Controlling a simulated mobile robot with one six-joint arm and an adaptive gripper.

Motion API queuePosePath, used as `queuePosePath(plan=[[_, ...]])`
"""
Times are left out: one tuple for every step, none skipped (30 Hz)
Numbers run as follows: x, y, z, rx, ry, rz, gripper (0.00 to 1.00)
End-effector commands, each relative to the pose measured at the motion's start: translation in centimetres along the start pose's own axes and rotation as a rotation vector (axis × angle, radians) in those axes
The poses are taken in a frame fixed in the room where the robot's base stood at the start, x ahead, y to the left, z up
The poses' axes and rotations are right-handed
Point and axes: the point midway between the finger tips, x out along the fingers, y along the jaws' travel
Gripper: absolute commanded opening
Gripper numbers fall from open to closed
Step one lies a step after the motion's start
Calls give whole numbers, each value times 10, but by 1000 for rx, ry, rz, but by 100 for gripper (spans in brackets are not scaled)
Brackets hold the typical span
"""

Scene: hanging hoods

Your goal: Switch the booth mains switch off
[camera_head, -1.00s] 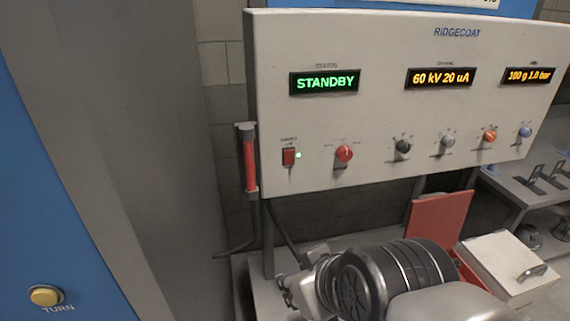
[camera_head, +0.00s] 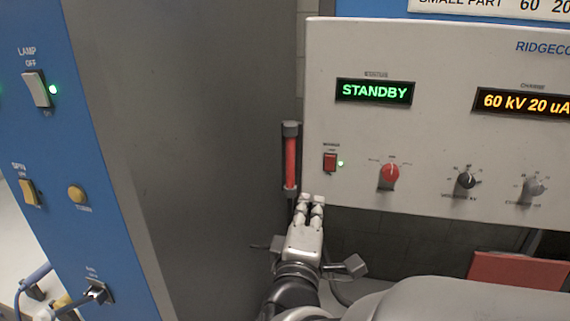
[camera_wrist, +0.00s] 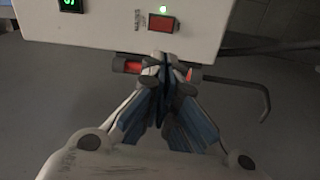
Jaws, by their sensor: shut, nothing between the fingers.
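The booth mains switch (camera_head: 330,162) is a small red rocker at the lower left of the white control panel (camera_head: 440,130). A green light (camera_head: 341,163) glows beside it. The switch also shows in the wrist view (camera_wrist: 162,24), with the lit green lamp by it. My gripper (camera_head: 311,200) is shut and empty, below and slightly left of the switch in the head view. In the wrist view my fingertips (camera_wrist: 163,60) are close together just below the panel's edge, apart from the switch in the picture. The display (camera_head: 374,91) reads STANDBY.
A red cylinder (camera_head: 290,160) in a dark holder hangs at the panel's left edge, partly behind my fingers in the wrist view. A red knob (camera_head: 389,175) sits right of the switch. A blue panel at left carries a lamp switch (camera_head: 37,88) and a yellow button (camera_head: 77,194).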

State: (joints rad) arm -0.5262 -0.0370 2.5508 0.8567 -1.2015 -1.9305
Motion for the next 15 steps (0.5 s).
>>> queuePosePath(plan=[[-1,-1,2,-38,-17,18,0],[-2,0,3,-56,-25,29,0],[-2,1,4,-77,-36,41,0],[-3,1,5,-88,-42,47,0],[-3,2,5,-98,-47,52,0],[-3,2,6,-106,-51,56,0],[-4,3,6,-109,-53,58,0],[-4,3,6,-110,-54,59,0],[-4,3,7,-111,-55,59,0],[-4,3,7,-110,-55,59,0],[-4,3,7,-110,-54,59,0],[-3,4,7,-109,-54,59,0],[-3,4,7,-109,-54,59,0],[-3,4,6,-109,-54,59,0],[-3,4,6,-109,-54,59,0]])
